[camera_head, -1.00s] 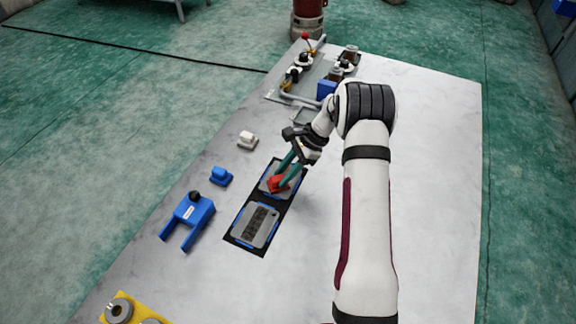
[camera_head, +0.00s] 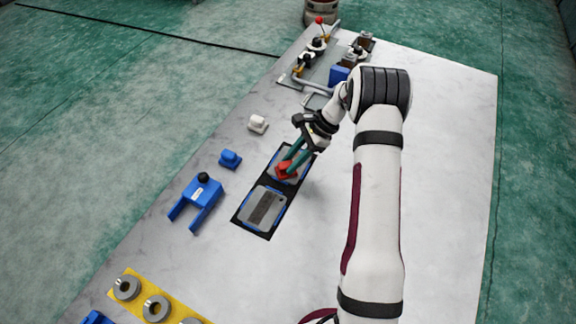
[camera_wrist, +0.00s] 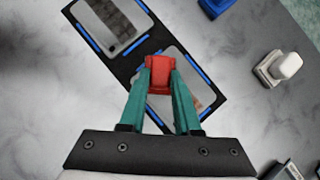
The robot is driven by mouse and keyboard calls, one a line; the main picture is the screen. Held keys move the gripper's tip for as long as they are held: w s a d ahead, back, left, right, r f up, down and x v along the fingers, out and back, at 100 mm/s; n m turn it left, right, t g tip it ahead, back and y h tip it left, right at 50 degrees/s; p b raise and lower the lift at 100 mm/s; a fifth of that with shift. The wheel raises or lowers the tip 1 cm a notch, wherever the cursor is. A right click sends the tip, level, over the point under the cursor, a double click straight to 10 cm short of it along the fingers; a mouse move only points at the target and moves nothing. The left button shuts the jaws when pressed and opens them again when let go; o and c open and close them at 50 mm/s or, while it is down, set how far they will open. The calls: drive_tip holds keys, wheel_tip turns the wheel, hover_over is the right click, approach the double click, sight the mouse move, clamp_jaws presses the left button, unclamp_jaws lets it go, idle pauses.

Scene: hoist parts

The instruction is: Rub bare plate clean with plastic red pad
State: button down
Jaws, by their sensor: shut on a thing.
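My gripper (camera_head: 287,168) is shut on the red pad (camera_wrist: 159,75), which sits between the two green fingers. The pad (camera_head: 284,173) is low over the farther plate and appears to rest on it. That bare plate (camera_wrist: 181,62) is pale grey, with blue strips at its edges. The pad and fingers hide part of it. A brownish patch shows beside the right finger in the wrist view; I cannot tell whether it is dirt or a reflection. A second plate (camera_head: 270,212), with a dark ribbed panel, lies nearer; it also shows in the wrist view (camera_wrist: 113,26).
Both plates lie on a black mat (camera_head: 247,229). To the left are a white block (camera_head: 257,123), a blue block (camera_head: 230,159) and a blue fork-shaped part (camera_head: 201,191). A yellow ring holder (camera_head: 137,300) is nearest. Hoist parts (camera_head: 325,72) stand at the far end. The table's right side is clear.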

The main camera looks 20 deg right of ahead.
drive_tip(key=shift+w+d, duration=2.45)
drive_tip(key=shift+w, duration=0.05)
drive_tip(key=shift+w+d+r, duration=0.1)
drive_tip(key=shift+w+d, duration=0.25)
drive_tip(key=shift+d, duration=0.1)
wheel_tip(320, 180, up, 8)
drive_tip(key=shift+a, duration=0.1)
